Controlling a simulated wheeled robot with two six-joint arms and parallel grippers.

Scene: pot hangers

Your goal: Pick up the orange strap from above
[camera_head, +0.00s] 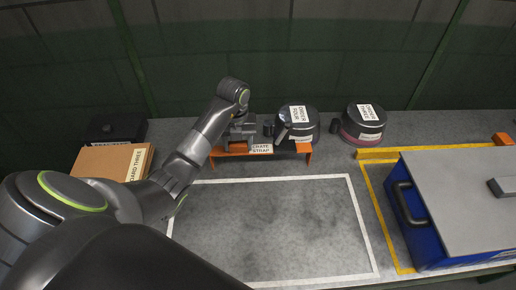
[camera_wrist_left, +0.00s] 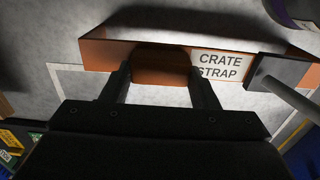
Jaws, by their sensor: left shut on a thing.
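The orange strap (camera_head: 299,153) lies along the back part of the grey table, in front of the dark pots, with a white label reading CRATE STRAP on its front. In the left wrist view the strap (camera_wrist_left: 161,64) runs across the top, and its raised middle part sits between my two fingers. My left gripper (camera_head: 238,146) comes down over the strap, left of the label, and is shut on it. In the wrist view the left gripper (camera_wrist_left: 163,90) has a finger on either side of the strap. My right gripper is not in view.
Two dark labelled round pots, one (camera_head: 298,125) behind the strap and one (camera_head: 364,126) farther right, stand at the back. A blue crate (camera_head: 430,235) with a grey lid fills the right. A cardboard box (camera_head: 105,163) is at left. The white-outlined area (camera_head: 280,225) is clear.

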